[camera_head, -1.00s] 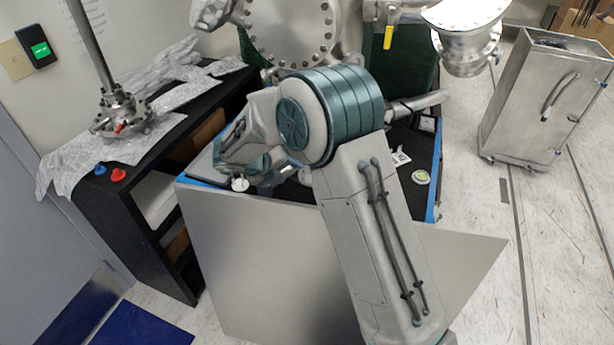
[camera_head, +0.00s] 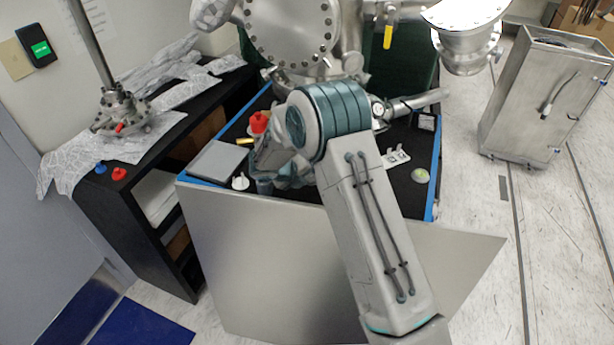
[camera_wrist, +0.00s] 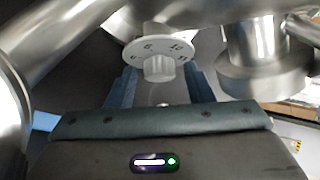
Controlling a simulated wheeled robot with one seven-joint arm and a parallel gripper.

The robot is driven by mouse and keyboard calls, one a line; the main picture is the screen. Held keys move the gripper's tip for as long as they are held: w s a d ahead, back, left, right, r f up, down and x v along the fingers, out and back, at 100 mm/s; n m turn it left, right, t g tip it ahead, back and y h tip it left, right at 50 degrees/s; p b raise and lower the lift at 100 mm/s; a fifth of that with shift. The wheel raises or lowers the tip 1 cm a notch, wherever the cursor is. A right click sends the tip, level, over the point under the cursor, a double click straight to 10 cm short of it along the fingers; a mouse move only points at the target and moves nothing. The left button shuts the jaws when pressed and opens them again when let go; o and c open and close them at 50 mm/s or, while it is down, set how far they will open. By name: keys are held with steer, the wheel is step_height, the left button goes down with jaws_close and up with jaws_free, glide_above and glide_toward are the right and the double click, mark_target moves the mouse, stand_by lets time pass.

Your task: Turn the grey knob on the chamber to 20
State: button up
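The grey knob (camera_wrist: 158,68) shows in the wrist view, mounted on a pale round dial (camera_wrist: 150,47) with dark numbers around its rim. The numbers are too small to read surely, and I cannot tell the setting. My gripper (camera_wrist: 160,84) is open, its two blue-green fingers left and right of the knob, with gaps on both sides. Whether they reach the knob's depth is unclear. In the head view the steel chamber (camera_head: 292,28) stands at the back of the cart; my arm hides my gripper there, and I cannot pick out the knob surely.
Steel pipes (camera_wrist: 255,50) crowd the dial in the wrist view. On the black cart top are a grey flat box (camera_head: 217,161), a red item (camera_head: 259,122), a small white piece (camera_head: 240,182), a white plate (camera_head: 396,157) and a greenish disc (camera_head: 420,176). A metal cabinet (camera_head: 535,95) stands right.

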steer(key=c, duration=0.7)
steer(key=shift+d+r+m+y, duration=0.1)
steer(key=shift+r+m+y, duration=0.05)
steer(key=shift+m+y, duration=0.25)
steer(key=shift+c, duration=0.2)
steer(key=shift+m+g+y, duration=0.3)
steer(key=shift+m+y, duration=0.3)
steer(key=shift+y, duration=0.1)
steer(key=o, duration=1)
